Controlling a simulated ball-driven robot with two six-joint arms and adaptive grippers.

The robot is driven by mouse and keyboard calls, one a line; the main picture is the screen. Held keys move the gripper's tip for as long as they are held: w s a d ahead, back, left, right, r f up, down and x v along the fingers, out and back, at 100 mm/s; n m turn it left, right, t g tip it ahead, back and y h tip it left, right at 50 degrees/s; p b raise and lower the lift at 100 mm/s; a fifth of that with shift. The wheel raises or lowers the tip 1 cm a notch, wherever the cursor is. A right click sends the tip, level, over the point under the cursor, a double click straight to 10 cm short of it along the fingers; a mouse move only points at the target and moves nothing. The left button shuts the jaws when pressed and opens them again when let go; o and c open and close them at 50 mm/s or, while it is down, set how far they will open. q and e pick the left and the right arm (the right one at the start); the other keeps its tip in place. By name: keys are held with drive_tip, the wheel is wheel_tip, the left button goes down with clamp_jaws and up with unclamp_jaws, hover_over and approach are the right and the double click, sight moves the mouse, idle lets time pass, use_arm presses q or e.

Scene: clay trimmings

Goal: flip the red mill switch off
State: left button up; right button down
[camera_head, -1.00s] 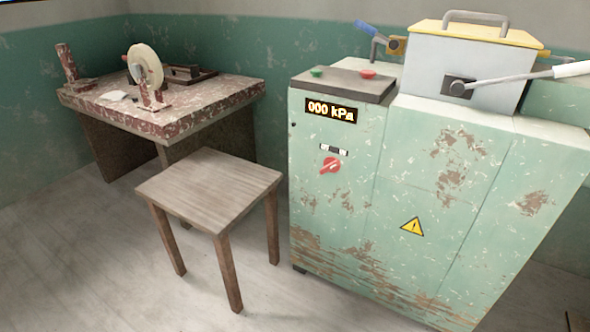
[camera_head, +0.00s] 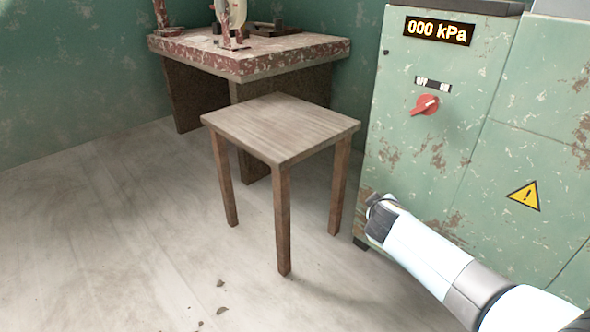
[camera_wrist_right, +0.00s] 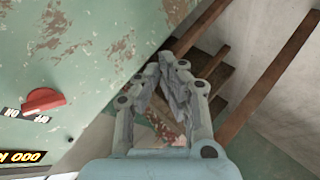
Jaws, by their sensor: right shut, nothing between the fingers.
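The red rotary switch (camera_head: 425,105) is on the front of the green cabinet (camera_head: 440,150), below the display reading 000 kPa. Its white-marked handle slants to the upper right, toward small labels I cannot read clearly here. The switch also shows upside down at the left of the right wrist view (camera_wrist_right: 43,99). My right gripper (camera_head: 377,205) is low in front of the cabinet, below and left of the switch, and apart from it. In the right wrist view its fingers (camera_wrist_right: 165,72) are shut and empty. My left gripper is not seen.
A wooden stool (camera_head: 280,128) stands left of the cabinet, close to my right gripper in the picture. A worn worktable (camera_head: 250,66) with a wheel stands behind it. A yellow warning sign (camera_head: 524,197) is on the cabinet. The floor at left is mostly open.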

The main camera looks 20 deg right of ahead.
drive_tip(key=w+d+r+m+t+h+b, duration=0.1)
drive_tip(key=w+d+r+t+h+b, duration=0.2)
drive_tip(key=w+r+b, duration=0.4)
use_arm(q)
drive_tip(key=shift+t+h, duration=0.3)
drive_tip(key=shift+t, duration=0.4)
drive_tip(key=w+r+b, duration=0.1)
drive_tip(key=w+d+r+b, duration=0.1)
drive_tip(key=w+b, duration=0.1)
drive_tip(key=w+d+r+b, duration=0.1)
drive_tip(key=b, duration=0.1)
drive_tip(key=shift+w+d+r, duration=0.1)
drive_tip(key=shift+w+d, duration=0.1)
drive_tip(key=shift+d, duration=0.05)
use_arm(e)
drive_tip(key=w+d+r+m+h, duration=0.1)
drive_tip(key=w+r+h, duration=0.1)
drive_tip(key=r, duration=0.4)
drive_tip(key=w+r+m+h, duration=0.2)
drive_tip(key=r+h, duration=0.2)
drive_tip(key=r, duration=0.3)
drive_tip(key=shift+d+t, duration=0.3)
drive_tip(key=shift+d, duration=0.05)
